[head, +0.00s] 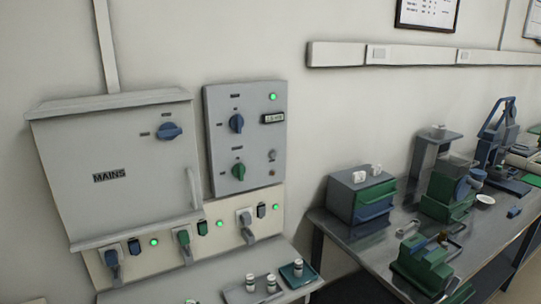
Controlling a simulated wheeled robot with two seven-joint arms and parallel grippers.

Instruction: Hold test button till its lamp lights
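A grey control panel (246,142) is on the wall right of the MAINS cabinet. A small round button (271,156) shows low on its right side; its label is too small to read, so I cannot tell for sure that it is the test button. A larger green lamp (273,97) at the panel's top right is lit. The panel also has a blue knob (236,123), a green knob (238,171) and a small dark display (272,118). Neither of my grippers is in view.
The MAINS cabinet (120,165) has a blue switch (169,131). Below is a strip with plugs, switches and lit green lamps (219,224). A shelf with small jars (250,282) juts out under it. A metal bench (385,246) with green-and-grey devices stands right.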

